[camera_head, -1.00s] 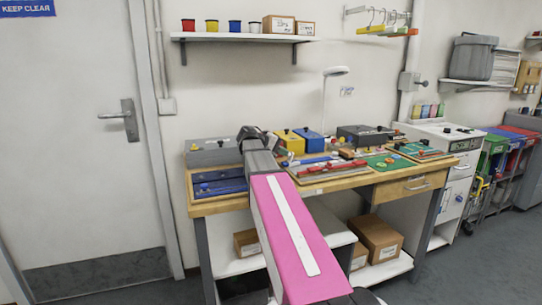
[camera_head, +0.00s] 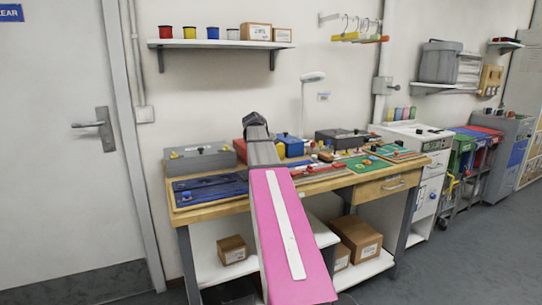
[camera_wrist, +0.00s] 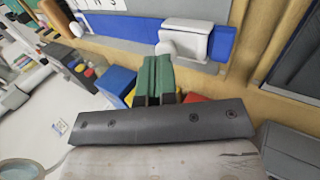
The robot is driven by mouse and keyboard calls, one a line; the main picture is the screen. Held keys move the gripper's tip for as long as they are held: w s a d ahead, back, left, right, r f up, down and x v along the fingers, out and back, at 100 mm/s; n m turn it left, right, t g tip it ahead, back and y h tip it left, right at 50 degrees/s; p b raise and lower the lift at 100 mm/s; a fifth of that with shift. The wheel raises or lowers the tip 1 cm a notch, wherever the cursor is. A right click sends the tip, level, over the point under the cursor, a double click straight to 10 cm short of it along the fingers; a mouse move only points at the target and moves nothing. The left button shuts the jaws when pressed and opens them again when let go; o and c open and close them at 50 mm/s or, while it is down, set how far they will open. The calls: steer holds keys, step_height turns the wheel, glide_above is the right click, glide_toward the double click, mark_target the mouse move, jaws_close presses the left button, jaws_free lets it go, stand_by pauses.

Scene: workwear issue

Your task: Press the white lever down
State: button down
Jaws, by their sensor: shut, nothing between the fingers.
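A white lever with a broad, blocky body (camera_wrist: 188,36) shows at the top of the wrist view, against a blue board (camera_wrist: 222,45) edged in wood. My gripper (camera_wrist: 162,62) has green fingers that are together and empty. In the picture its tips lie just below the lever's rounded white left end; I cannot tell whether they touch it. In the head view the blue board (camera_head: 208,188) lies on the left of the workbench, but I cannot make out the lever there. My arm covers the middle of the bench, and the fingertips are hidden.
A grey box (camera_head: 200,158) stands behind the blue board. A blue box (camera_head: 292,146) and a dark box (camera_head: 342,138) stand farther right, near a lamp (camera_head: 312,77). Green boards (camera_head: 362,164) lie at the bench's right. A shelf (camera_head: 215,44) hangs above.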

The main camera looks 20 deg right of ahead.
steer(key=shift+r, duration=0.15)
steer(key=shift+r, duration=0.65)
steer(key=shift+w+r, duration=0.1)
steer(key=shift+r, duration=0.35)
step_height(320, 180, up, 13)
steer(key=shift+a, duration=0.45)
stand_by(0.4)
